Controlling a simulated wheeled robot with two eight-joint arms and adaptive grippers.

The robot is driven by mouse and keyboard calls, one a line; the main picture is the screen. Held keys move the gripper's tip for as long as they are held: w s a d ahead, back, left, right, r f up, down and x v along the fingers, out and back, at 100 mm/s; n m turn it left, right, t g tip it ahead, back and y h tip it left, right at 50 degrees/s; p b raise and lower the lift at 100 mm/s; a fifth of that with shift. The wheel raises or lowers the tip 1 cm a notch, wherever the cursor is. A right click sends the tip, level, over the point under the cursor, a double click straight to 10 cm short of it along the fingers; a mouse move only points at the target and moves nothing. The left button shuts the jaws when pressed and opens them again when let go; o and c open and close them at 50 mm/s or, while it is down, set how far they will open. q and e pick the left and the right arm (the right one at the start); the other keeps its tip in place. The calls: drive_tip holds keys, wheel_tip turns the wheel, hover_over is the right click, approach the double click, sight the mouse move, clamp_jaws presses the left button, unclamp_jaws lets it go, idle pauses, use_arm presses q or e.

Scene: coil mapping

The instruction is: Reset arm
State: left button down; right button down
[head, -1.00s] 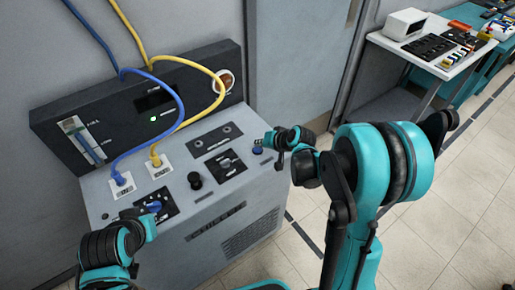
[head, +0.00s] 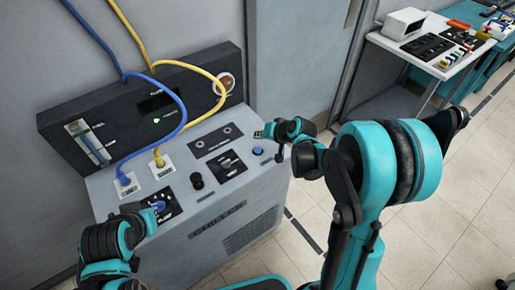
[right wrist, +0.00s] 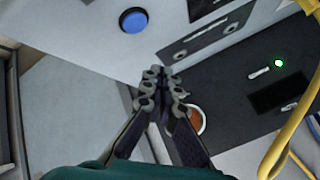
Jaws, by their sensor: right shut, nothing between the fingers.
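My right gripper (head: 270,132) is near the right end of the grey console (head: 190,245), beyond the blue push button (head: 257,151). The right wrist view shows its two fingers closed together (right wrist: 163,84) with nothing between them. The blue button (right wrist: 133,20) shows there apart from the fingers. My left arm comes in at lower left. Its gripper (head: 146,214) is close to the blue knob (head: 158,205) on a black plate. I cannot tell whether it touches the knob, and its fingers are not clear.
Blue (head: 181,108) and yellow (head: 222,86) cables arch from the wall to sockets on the console. The black upright panel (head: 80,118) has a lit green light. A white side table (head: 447,73) stands at the back right. The tiled floor between is clear.

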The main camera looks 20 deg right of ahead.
idle(0.3)
drive_tip(key=s+r+n+h, duration=0.2)
drive_tip(key=s+r, duration=0.2)
drive_tip(key=s, duration=0.8)
drive_tip(key=s+r+n+g+h, duration=0.1)
drive_tip(key=s+r, duration=0.3)
drive_tip(key=s, duration=0.9)
drive_tip(key=shift+r+n+h, duration=0.15)
drive_tip(key=shift+n+h, duration=0.25)
drive_tip(key=shift+h, duration=0.1)
drive_tip(key=shift+a, duration=0.1)
idle(1.2)
